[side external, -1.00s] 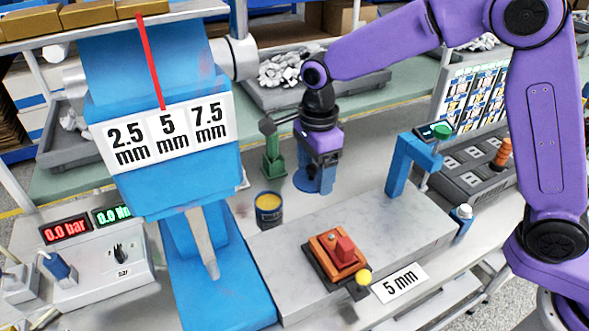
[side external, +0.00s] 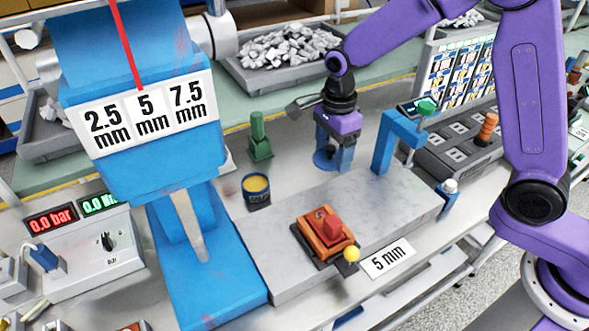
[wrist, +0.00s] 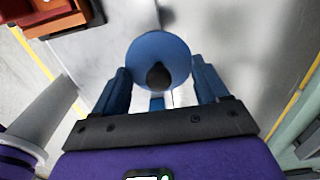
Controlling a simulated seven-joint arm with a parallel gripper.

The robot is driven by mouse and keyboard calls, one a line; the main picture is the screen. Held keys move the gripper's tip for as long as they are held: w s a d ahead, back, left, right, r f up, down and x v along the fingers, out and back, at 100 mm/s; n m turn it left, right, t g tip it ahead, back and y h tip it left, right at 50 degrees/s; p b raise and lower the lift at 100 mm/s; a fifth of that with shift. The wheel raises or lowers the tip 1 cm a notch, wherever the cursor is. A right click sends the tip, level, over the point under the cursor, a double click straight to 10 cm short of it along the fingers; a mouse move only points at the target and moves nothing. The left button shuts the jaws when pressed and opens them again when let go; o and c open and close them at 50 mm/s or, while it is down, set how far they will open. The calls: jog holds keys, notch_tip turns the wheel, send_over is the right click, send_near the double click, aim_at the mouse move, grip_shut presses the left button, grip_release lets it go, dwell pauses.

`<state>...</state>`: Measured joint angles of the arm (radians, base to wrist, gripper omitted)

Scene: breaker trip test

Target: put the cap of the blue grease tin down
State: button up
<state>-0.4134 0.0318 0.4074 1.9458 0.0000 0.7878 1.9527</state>
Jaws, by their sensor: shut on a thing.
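The blue grease tin (side external: 257,192) stands open on the bench, with yellow grease showing inside. My gripper (side external: 334,155) is to its right, pointing down, between the tin and the blue bracket. It is shut on the tin's cap (wrist: 145,48), a round blue disc with a dark knob in the middle. In the wrist view the cap sits between the two blue fingers of my gripper (wrist: 160,72). In the side view the cap is partly hidden by the fingers and low over the bench; I cannot tell whether it touches.
A blue bracket (side external: 385,145) with a green knob stands close to the right of my gripper. A green post (side external: 259,140) stands behind the tin. An orange-red breaker (side external: 325,232) lies on the grey slab (side external: 285,275) in front. The blue press (side external: 140,140) stands left.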

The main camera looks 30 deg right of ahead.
jog(key=w+a+f, duration=0.2)
jog(key=w, duration=0.3)
send_over(295, 178)
jog(key=s, duration=0.1)
jog(key=f, duration=0.4)
jog(key=shift+s+d+f, duration=0.15)
jog(key=shift+d+f, duration=0.15)
jog(key=shift+f, duration=0.05)
jog(key=shift+w+a+f, duration=0.25)
jog(key=shift+w+f, duration=0.35)
jog(key=shift+f, duration=1.7)
jog(key=shift+f, duration=0.1)
jog(key=o, duration=1)
